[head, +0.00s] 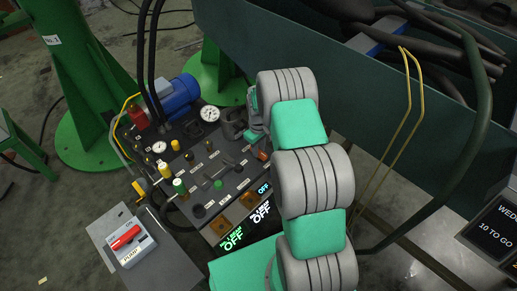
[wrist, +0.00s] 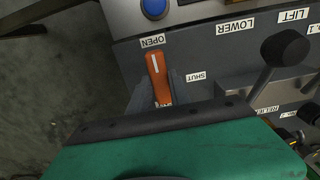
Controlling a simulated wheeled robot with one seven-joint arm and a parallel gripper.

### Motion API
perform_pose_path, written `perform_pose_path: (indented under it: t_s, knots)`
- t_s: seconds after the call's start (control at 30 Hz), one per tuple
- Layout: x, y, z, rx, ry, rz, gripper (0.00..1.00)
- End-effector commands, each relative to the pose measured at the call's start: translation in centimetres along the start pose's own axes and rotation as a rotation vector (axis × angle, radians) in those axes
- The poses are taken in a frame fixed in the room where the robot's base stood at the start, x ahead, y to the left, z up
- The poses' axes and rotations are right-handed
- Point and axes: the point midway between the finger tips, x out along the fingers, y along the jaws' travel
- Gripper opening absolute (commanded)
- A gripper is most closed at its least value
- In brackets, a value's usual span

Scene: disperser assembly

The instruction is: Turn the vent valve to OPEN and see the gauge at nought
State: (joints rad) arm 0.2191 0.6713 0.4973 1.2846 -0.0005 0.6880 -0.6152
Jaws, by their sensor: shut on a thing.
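The vent valve's orange handle (wrist: 155,68) lies between the dark fingers of my gripper (wrist: 160,92) in the wrist view. My gripper is shut on it. The handle's free end, with a white line, points at the OPEN label (wrist: 152,41). The SHUT label (wrist: 195,76) is to its right. In the head view a bit of the orange handle (head: 262,155) shows at the panel's right edge, beside my arm. The round white gauge (head: 209,114) stands at the back of the panel; its needle is too small to read.
The panel (head: 205,165) carries several knobs and a blue motor (head: 180,95). A pump box with a red switch (head: 126,237) stands at left. A dark green trough wall (head: 300,60) is behind.

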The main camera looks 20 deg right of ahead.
Motion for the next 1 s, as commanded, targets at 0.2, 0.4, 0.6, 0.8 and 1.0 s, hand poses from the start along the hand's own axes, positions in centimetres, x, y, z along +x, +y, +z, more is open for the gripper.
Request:
perform_pose_path:
  t_s: [0.2,0.4,0.6,0.8,1.0]
  knots:
    - [0.03,0.04,0.16,-0.008,-0.004,0.000,0.00]
    - [0.04,0.04,0.17,-0.007,-0.004,0.000,0.00]
    - [0.02,0.04,0.12,-0.007,-0.003,0.000,0.38]
    - [0.01,-0.07,0.01,-0.009,-0.001,0.000,0.45]
    - [-0.75,0.06,-0.01,-0.008,0.000,0.001,0.45]
